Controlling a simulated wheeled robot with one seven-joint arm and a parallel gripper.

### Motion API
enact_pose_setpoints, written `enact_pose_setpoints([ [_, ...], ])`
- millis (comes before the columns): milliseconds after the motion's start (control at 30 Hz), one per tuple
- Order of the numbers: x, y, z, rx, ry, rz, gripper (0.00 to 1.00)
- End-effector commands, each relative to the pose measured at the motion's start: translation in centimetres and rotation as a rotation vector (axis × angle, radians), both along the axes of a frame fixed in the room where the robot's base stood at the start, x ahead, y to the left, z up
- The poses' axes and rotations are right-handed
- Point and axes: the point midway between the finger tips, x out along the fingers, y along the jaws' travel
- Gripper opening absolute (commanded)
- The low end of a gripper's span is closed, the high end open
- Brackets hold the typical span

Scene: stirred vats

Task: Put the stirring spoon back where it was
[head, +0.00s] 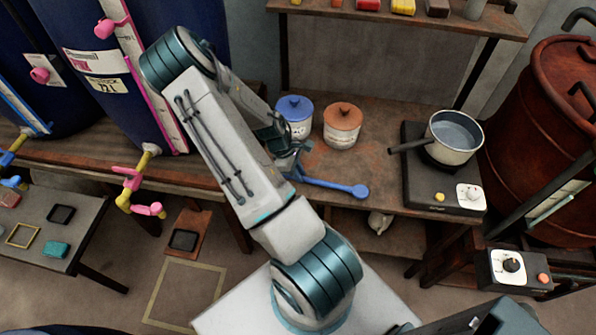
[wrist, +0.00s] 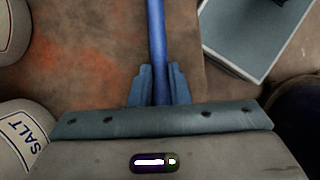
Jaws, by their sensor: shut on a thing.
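The blue stirring spoon (head: 332,186) shows in the head view over the front of the wooden bench, its round end (head: 360,191) pointing right. My gripper (head: 293,172) is shut on the left end of its handle, and my arm hides part of the fingers. In the wrist view the blue handle (wrist: 156,45) runs straight out from between my two fingers (wrist: 159,88). I cannot tell whether the spoon touches the bench.
A blue-lidded jar (head: 295,115) and a brown-lidded jar (head: 342,125) stand behind the spoon. A pot (head: 453,137) of liquid sits on a hot plate (head: 425,190) to the right. A shelf (head: 400,20) hangs above. Bare bench (head: 385,175) lies between the jars and hot plate.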

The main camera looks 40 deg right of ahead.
Motion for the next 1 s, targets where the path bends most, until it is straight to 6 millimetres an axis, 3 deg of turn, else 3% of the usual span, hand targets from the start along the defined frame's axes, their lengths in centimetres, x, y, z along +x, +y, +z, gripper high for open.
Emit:
enact_pose_setpoints([
  [133, 0.01, -0.02, -1.03, 0.000, 0.000, -0.001, 0.00],
  [1000, 0.00, -0.03, -1.62, 0.000, -0.001, -0.002, 0.00],
])
